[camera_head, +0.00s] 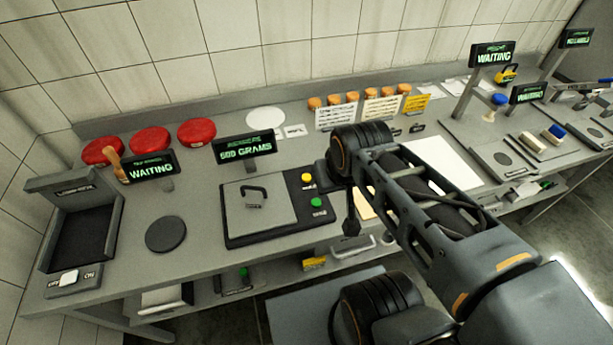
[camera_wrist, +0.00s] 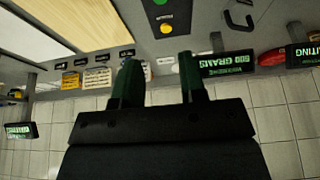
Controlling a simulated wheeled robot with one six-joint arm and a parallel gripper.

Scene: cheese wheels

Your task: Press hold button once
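The scale (camera_head: 235,230) is a black base with a grey plate on the counter. A yellow button (camera_head: 306,178) and a green button (camera_head: 316,203) sit on its right strip; their labels are too small to read. The display (camera_head: 245,147) behind it reads "600 GRAMS". In the upside-down wrist view, the yellow button (camera_wrist: 166,28) shows just beyond my gripper (camera_wrist: 158,62), between the lines of its two fingers. The fingers are apart, with nothing between them. In the head view my gripper's dark end (camera_head: 350,226) hangs right of the scale, partly hidden by my arm.
A black hook-shaped handle (camera_head: 254,192) is on the scale plate. Left are a dark round disc (camera_head: 166,234), an open box (camera_head: 80,235) and red cheese wheels (camera_head: 150,140). Behind stand small orange-topped jars (camera_head: 350,97) and cards. A white board (camera_head: 440,160) lies right.

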